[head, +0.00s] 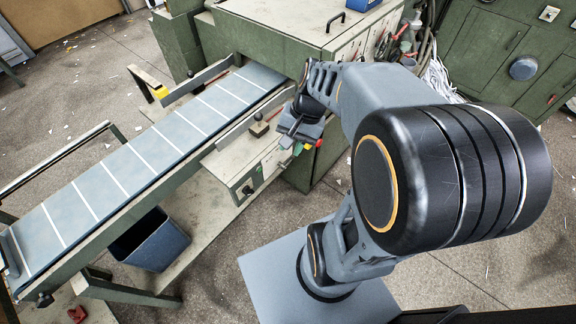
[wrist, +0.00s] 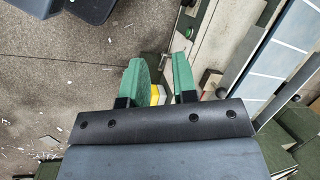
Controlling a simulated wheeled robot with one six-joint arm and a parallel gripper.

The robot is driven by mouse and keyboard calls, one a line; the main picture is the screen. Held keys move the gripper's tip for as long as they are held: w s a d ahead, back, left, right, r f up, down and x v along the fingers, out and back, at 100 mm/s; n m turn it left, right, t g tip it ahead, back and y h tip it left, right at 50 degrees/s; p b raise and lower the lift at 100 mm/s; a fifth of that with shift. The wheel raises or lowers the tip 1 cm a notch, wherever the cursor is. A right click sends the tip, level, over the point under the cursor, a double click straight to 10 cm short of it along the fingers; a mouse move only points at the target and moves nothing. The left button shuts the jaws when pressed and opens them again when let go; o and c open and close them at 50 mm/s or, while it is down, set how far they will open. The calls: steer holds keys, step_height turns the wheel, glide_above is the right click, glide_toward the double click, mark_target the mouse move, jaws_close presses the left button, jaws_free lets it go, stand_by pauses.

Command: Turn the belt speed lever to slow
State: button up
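My gripper (wrist: 158,68) is open, with its two green fingers apart in the wrist view. In the head view my gripper (head: 297,144) hangs beside the feeder's side panel, partly covered by my own wrist. A small yellow and white part (wrist: 157,95) shows in the gap between the fingers; I cannot tell whether they touch it. A small lever with a dark knob (head: 258,127) stands on the ledge beside the belt, left of my gripper. A dark handle, probably the same lever (wrist: 206,78), shows right of the fingers. No speed marking is readable, so which control sets belt speed is unclear.
The striped conveyor belt (head: 130,160) runs diagonally into the green machine (head: 290,25). A control box with a black knob (head: 248,188) is below the ledge. A blue bin (head: 152,242) stands under the belt. The floor (head: 235,265) in front is mostly clear.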

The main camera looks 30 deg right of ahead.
steer(key=w+d+f+m+y+b, duration=0.25)
steer(key=f+m+y+b, duration=0.2)
steer(key=f, duration=0.35)
steer(key=w+d+f+m+y+b, duration=0.25)
steer(key=f+m+b, duration=0.2)
steer(key=f, duration=0.25)
steer(key=m+t+y+b, duration=0.4)
steer(key=m+t+b, duration=0.3)
steer(key=m+t, duration=0.35)
glide_toward(290, 160)
steer(key=shift+g, duration=0.35)
steer(key=b+x, duration=0.1)
steer(key=x, duration=0.4)
steer(key=b+x, duration=0.1)
steer(key=x, duration=0.4)
steer(key=shift+w+d+f, duration=0.2)
steer(key=shift+w+f, duration=0.05)
steer(key=shift+w, duration=0.15)
steer(key=shift+c, duration=0.3)
jaws_close()
